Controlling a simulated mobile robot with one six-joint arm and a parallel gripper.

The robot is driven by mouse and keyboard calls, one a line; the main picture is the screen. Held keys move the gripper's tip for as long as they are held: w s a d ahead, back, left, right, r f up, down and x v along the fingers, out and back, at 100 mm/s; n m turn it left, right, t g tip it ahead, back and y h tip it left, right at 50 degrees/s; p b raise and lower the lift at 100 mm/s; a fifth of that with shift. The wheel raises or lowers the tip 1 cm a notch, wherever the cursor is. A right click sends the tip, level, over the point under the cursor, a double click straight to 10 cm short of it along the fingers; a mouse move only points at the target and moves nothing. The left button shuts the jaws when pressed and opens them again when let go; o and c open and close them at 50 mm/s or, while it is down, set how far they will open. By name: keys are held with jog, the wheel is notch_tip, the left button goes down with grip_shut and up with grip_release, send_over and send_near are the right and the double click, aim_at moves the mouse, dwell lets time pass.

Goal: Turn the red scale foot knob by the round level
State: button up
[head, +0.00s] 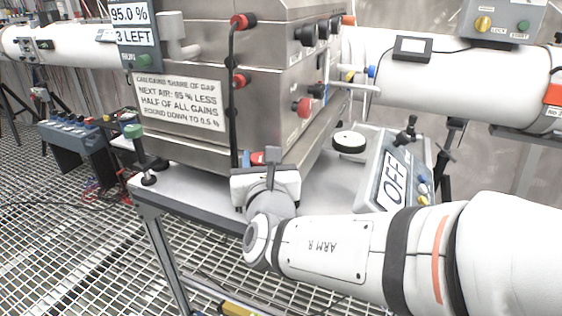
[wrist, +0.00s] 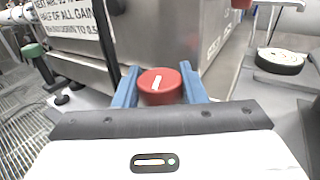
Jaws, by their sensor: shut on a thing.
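The red knob (wrist: 160,86) has a round top with a white pointer line. The line is tilted slightly right of upright in the wrist view. My gripper (wrist: 158,92) has its two blue fingers on the left and right sides of the knob, shut on it. In the head view my gripper (head: 263,160) is at the front of the bench, and only a bit of red shows between its fingers. A round white disc with a black rim (head: 349,142) sits to the right; it also shows in the wrist view (wrist: 280,61). I cannot tell whether it is the round level.
A steel cabinet (head: 285,105) with several knobs stands just behind my gripper. A green-topped post (head: 134,131) stands at the left corner of the grey bench (head: 190,188).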

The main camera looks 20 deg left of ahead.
dwell(0.3)
jog(key=o, duration=1)
jog(key=p+v, duration=0.1)
jog(key=v, duration=0.6)
jog(key=shift+s+d, duration=0.25)
jog(key=shift+s, duration=0.1)
